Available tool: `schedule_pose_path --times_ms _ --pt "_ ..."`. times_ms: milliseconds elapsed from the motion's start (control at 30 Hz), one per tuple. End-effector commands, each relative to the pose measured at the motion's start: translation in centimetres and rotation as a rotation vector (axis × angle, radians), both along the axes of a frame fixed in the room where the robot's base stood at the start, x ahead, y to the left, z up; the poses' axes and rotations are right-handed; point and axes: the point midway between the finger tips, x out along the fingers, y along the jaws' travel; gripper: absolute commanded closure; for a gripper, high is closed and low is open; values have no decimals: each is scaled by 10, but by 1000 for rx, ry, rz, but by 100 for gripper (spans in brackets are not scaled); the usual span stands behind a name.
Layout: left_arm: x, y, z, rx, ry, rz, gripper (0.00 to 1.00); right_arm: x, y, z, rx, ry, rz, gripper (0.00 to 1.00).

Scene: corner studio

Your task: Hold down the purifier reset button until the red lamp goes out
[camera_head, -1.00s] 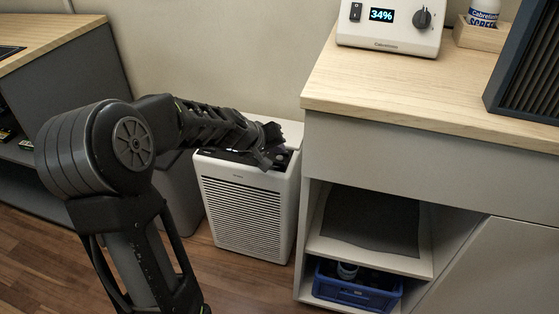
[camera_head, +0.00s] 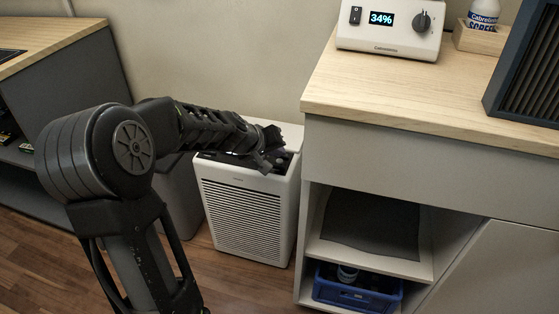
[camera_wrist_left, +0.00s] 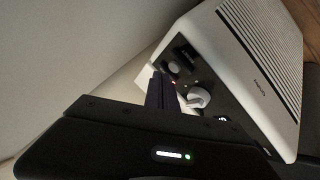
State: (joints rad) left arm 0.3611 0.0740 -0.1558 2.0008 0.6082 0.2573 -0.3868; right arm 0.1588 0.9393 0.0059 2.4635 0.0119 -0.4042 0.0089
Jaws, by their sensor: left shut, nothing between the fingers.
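The white air purifier (camera_head: 243,214) stands on the floor between the cabinet and the counter, with a louvred front. In the left wrist view the purifier (camera_wrist_left: 262,62) is tilted across the upper right. Its dark control panel carries a round grey button (camera_wrist_left: 173,67), a small lit red lamp (camera_wrist_left: 173,82) and a white knob (camera_wrist_left: 198,97). My left gripper (camera_head: 272,160) is over the panel at the top of the purifier. Its fingers (camera_wrist_left: 160,90) are shut and empty, close to the lamp and button; whether they touch the panel I cannot tell. My right gripper is not in view.
The wooden counter (camera_head: 400,88) stands close to the purifier's right, holding a white device (camera_head: 390,30) reading 34%. A blue crate (camera_head: 355,290) sits on the shelf below. A grey cabinet (camera_head: 75,80) is at the left. The wall is close behind the purifier.

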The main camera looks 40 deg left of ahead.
Motion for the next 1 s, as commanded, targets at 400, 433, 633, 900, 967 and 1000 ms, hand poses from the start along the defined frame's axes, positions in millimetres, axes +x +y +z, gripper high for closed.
schedule_pose_path --times_ms 400,433,633,900,967,1000 --pt "0 0 0 0 0 0 100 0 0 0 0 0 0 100" --pt "0 0 0 0 0 0 100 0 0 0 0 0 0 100" --pt "0 0 0 0 0 0 100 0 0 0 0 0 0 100" --pt "0 0 -2 0 0 0 100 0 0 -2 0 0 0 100" --pt "0 0 -4 0 0 0 100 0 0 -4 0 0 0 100" --pt "0 0 -5 1 0 -1 100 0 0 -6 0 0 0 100"
